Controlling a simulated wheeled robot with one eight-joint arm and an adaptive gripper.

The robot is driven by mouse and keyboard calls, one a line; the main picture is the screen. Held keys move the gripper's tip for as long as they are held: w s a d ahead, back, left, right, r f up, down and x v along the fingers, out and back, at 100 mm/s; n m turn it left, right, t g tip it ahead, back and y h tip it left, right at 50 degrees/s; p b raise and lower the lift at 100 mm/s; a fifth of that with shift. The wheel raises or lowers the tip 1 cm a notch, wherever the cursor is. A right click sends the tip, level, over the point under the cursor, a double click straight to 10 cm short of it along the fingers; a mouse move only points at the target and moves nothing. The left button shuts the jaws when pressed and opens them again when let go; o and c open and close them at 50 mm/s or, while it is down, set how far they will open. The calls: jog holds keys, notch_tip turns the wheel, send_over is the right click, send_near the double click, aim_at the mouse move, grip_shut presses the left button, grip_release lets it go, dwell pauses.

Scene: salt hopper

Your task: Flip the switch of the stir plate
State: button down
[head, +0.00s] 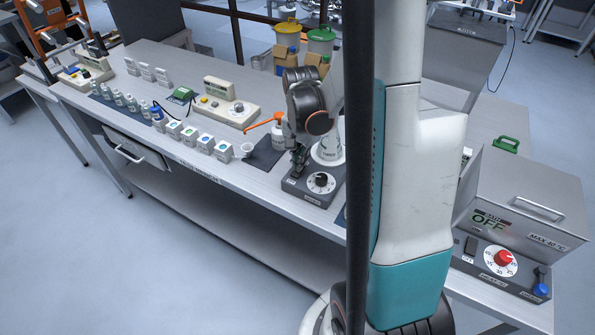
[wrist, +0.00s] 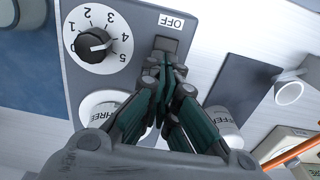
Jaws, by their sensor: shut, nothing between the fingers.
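The stir plate (head: 309,193) is a dark grey box near the bench's front edge, with a white dial and black knob (head: 320,180) on its front. The wrist view shows the plate (wrist: 142,15) close up, with its numbered dial (wrist: 98,42) at left and an OFF label (wrist: 171,21) beside a dark rocker switch (wrist: 165,43). My gripper (wrist: 164,62) is shut and empty, its fingertips at the switch and hiding part of it. I cannot tell whether they touch it. In the head view my gripper (head: 298,168) is over the plate's front left.
A white labelled vessel (head: 328,152) stands on the plate, close behind my gripper. A bath with a red dial (head: 503,257) is at the right.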

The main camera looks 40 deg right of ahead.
jog(key=shift+f, duration=0.3)
jog(key=shift+r, duration=0.1)
jog(key=shift+r+p, duration=2.2)
jog(key=shift+r, duration=1.25)
